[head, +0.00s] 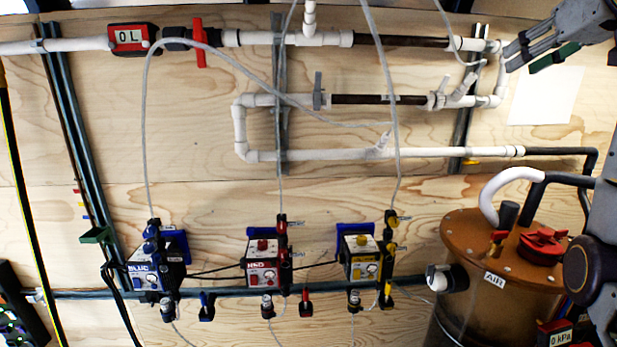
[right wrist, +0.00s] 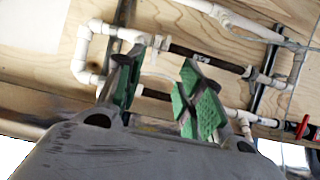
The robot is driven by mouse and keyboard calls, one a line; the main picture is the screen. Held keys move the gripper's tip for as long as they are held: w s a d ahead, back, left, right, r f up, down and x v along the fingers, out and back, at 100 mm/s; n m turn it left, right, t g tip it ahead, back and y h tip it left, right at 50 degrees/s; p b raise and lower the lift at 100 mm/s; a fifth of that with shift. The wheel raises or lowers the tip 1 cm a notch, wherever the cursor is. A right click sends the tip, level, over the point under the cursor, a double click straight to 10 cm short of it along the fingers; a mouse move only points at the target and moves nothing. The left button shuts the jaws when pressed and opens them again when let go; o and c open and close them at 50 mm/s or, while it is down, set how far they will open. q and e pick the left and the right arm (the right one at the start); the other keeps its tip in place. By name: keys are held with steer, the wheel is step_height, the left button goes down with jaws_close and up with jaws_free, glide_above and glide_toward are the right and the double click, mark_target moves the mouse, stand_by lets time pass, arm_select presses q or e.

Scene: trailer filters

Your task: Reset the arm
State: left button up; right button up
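My right gripper (head: 522,60) is at the top right of the head view, in front of the plywood wall near the right end of the white pipes (head: 478,45). Its grey fingers point left. The right wrist view shows the right gripper (right wrist: 157,85) with its two green-padded fingers spread apart. Nothing shows between the pads except the wall and pipes behind them. Part of my right arm shows along the right edge of the head view. My left gripper and left arm are not in the head view.
A brown tank (head: 470,235) with a red knob (head: 543,245) stands at lower right. Blue (head: 145,275), red (head: 262,270) and yellow (head: 360,262) units hang along a low rail. A red valve handle (head: 199,43) and 0 L meter (head: 131,39) sit at upper left. Thin hoses hang before the wall.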

steer(key=w+a+f+n+g, duration=0.15)
steer(key=w+a+f, duration=0.25)
steer(key=f, duration=1.2)
steer(key=w+a+f+m+g, duration=0.15)
steer(key=w+a+f, duration=0.3)
steer(key=f, duration=1.15)
steer(key=s+a+f+n+g, duration=0.1)
steer(key=s+a+f, duration=0.15)
steer(key=f, duration=0.75)
steer(key=s+a+f+n+g, duration=0.1)
steer(key=s+a+f, duration=0.15)
steer(key=f, duration=0.85)
steer(key=s+a+f+g, duration=0.2)
steer(key=s+a+f, duration=0.1)
steer(key=s+f, duration=0.95)
steer(key=s+a+f+g, duration=0.2)
steer(key=s+f, duration=0.7)
steer(key=s, duration=0.7)
step_height(320, 180, down, 33)
steer(key=s+g, duration=0.2)
steer(key=s+d+f, duration=0.2)
steer(key=s+f, duration=0.8)
steer(key=s, duration=0.1)
steer(key=s+d+f, duration=0.2)
steer(key=s+f, duration=0.8)
steer(key=s, duration=0.1)
steer(key=shift+s+f+g+h+b, duration=0.25)
steer(key=shift+g+h+b, duration=0.05)
steer(key=shift+g+h, duration=0.1)
